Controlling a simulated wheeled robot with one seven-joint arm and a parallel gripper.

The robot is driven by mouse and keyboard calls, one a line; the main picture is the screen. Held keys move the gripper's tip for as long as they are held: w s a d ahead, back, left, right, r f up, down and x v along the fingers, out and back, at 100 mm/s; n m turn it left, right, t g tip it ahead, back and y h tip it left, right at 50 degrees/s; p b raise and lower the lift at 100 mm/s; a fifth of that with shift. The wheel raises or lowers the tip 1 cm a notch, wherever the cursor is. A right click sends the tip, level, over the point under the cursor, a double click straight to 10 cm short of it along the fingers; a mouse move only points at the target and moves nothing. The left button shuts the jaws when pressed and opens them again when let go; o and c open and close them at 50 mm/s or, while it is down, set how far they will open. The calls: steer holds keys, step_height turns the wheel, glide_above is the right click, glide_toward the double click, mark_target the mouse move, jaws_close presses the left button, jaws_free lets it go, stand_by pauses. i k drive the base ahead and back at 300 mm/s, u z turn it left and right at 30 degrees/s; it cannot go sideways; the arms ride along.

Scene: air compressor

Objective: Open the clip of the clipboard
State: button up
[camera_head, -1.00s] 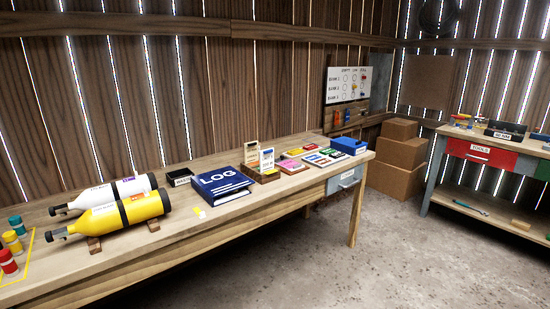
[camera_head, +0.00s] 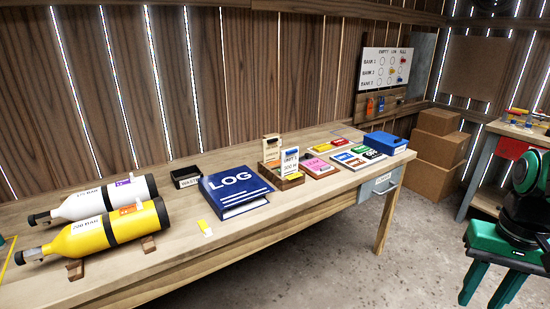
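I cannot pick out a clipboard or a clip for certain. A blue LOG book or binder (camera_head: 235,190) lies on the wooden bench, and no clip shows on it. A white chart board (camera_head: 386,68) with EMPTY, LOW and FULL columns is on the back wall; no clip is clear on it either. My gripper (camera_head: 484,300), with green fingers, is at the lower right, over the floor and away from the bench. Its fingers point down and stand apart, with nothing seen between them.
A yellow cylinder (camera_head: 95,236) and a white cylinder (camera_head: 103,199) lie at the bench's left. A black box (camera_head: 186,178), wooden card holders (camera_head: 281,180), coloured cards (camera_head: 358,157) and a blue box (camera_head: 384,143) stand farther right. Cardboard boxes (camera_head: 437,150) are stacked in the corner.

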mark_target(307, 157)
steer(key=z, duration=0.5)
steer(key=i, duration=2)
steer(key=u, duration=0.35)
